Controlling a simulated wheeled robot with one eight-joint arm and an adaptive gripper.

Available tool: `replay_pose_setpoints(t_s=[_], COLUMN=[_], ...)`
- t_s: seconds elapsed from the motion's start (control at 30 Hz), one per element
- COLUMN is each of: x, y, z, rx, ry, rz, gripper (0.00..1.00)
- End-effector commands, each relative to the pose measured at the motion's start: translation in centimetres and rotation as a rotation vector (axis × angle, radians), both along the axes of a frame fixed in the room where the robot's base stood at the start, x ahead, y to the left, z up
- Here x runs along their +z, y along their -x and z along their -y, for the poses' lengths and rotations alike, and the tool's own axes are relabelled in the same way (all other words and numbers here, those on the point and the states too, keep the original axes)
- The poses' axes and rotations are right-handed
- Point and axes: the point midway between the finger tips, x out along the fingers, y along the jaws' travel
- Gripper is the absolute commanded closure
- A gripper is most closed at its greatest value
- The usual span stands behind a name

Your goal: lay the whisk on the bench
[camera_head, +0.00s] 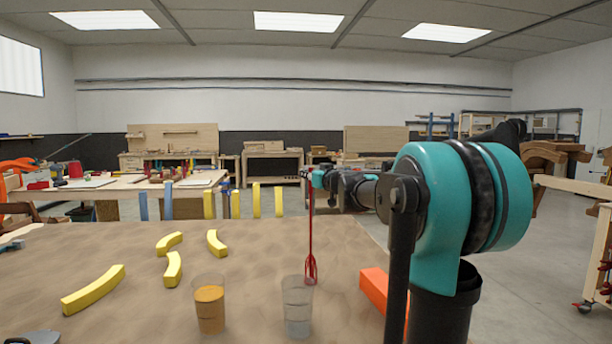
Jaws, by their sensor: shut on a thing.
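The red whisk (310,235) hangs upright, head down, over the near brown-topped bench (230,250). My gripper (311,176) is shut on the top of its handle. The whisk's head is just behind and to the right of a clear glass (297,305). I cannot tell whether the head touches the bench top. My arm's teal and black links cover the right side of the bench.
A glass with orange-brown contents (209,303) stands left of the clear glass. Several yellow curved blocks, one (93,289) at the left, lie on the bench. An orange block (374,292) lies right of the whisk. Bare bench top shows behind the glasses.

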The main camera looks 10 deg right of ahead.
Motion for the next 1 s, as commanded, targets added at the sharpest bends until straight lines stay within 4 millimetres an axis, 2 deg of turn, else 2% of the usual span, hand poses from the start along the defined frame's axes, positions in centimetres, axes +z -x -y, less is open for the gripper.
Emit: replay_pose_setpoints(t_s=[0.33,0.37,0.5,0.53,0.87,1.0], x=[-0.3,-0.3,-0.3,-0.3,0.0,0.0], y=[0.0,0.0,0.0,0.0,0.0,1.4], z=[0.0,0.0,0.0,0.0,0.0,0.6], rx=[0.0,0.0,0.0,0.0,0.0,-0.002], ry=[0.0,0.0,0.0,0.0,0.0,0.0], rz=[0.0,0.0,0.0,0.0,0.0,0.0], gripper=[1.0,0.87,0.7,0.69,0.69,0.69])
